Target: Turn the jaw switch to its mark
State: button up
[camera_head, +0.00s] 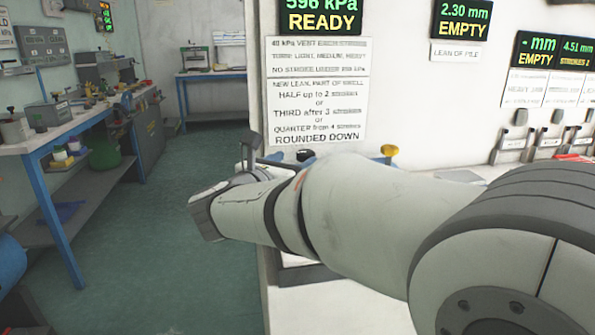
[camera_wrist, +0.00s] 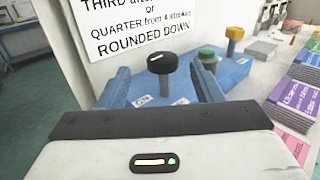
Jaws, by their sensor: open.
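The jaw switch appears to be the black round knob (camera_wrist: 162,63) on a blue panel (camera_wrist: 165,88) in the wrist view. A short white line lies across its left top. Two small white labels (camera_wrist: 143,100) sit on the panel in front of it, too small to read. My gripper (camera_wrist: 160,72) is open, its two blue fingers on either side of the knob; I cannot tell whether they touch it. In the head view the black knob (camera_head: 305,155) shows just beyond my arm, which hides most of the panel.
A green button (camera_wrist: 207,54) and a yellow knob (camera_wrist: 235,34) stand to the right on the panel. Purple and other printed cards (camera_wrist: 294,102) lie further right. An instruction sheet (camera_head: 318,90) hangs on the wall behind. A blue-legged workbench (camera_head: 60,140) stands left across open floor.

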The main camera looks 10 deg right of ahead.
aim_at(310, 152)
jog(key=shift+w+d+f, duration=0.1)
jog(key=shift+d+f, duration=0.05)
jog(key=shift+d, duration=0.05)
jog(key=x, duration=0.7)
jog(key=shift+d, duration=0.15)
jog(key=c, duration=1)
